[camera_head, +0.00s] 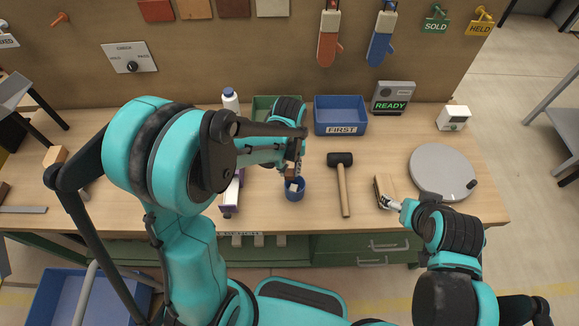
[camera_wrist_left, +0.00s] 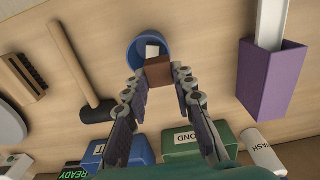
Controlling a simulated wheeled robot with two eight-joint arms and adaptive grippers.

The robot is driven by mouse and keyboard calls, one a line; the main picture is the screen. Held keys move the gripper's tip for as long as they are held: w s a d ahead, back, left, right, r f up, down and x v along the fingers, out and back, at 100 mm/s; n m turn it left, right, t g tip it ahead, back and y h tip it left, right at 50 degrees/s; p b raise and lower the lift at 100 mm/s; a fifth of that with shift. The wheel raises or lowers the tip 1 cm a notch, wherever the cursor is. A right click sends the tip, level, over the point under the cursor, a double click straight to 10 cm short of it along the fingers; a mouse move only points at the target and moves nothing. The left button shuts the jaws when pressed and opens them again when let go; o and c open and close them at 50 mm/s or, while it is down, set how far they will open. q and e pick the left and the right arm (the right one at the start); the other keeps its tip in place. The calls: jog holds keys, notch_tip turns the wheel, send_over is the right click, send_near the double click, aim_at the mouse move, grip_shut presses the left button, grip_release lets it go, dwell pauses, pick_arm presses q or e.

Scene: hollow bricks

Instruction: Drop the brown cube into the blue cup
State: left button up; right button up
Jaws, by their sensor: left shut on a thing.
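The blue cup (camera_head: 295,193) stands on the workbench in front of my left arm; it also shows in the left wrist view (camera_wrist_left: 133,53). A small white cube (camera_wrist_left: 152,50) is inside the cup. My left gripper (camera_wrist_left: 158,80) is shut on the brown cube (camera_wrist_left: 158,71), which overlaps the near rim of the cup in the wrist view. In the head view the brown cube (camera_head: 291,171) appears just above the cup's opening. My right gripper (camera_head: 387,201) is low at the right, beside a wooden brush (camera_head: 384,184); its fingers are too small to read.
A hammer (camera_head: 343,183) lies right of the cup, and a purple box (camera_head: 230,200) is to its left. A blue bin marked FIRST (camera_head: 340,116) and a green bin (camera_head: 262,103) stand behind. A round grey plate (camera_head: 441,170) is at the right.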

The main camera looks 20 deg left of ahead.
pick_arm(q)
jog(key=o, duration=1.1)
jog(key=shift+r, duration=0.15)
notch_tip(320, 180, up, 12)
jog(key=shift+f, duration=0.1)
jog(key=m+t+b, duration=0.3)
jog(key=t+b, duration=0.4)
jog(key=b, duration=0.3)
send_near(288, 172)
jog(key=s+a, duration=0.1)
jog(key=s+a+f, duration=0.1)
jog(key=s+a, duration=0.1)
jog(key=s+a+f, duration=0.1)
jog(key=shift+s+a+f, duration=0.15)
jog(key=shift+s+f, duration=0.1)
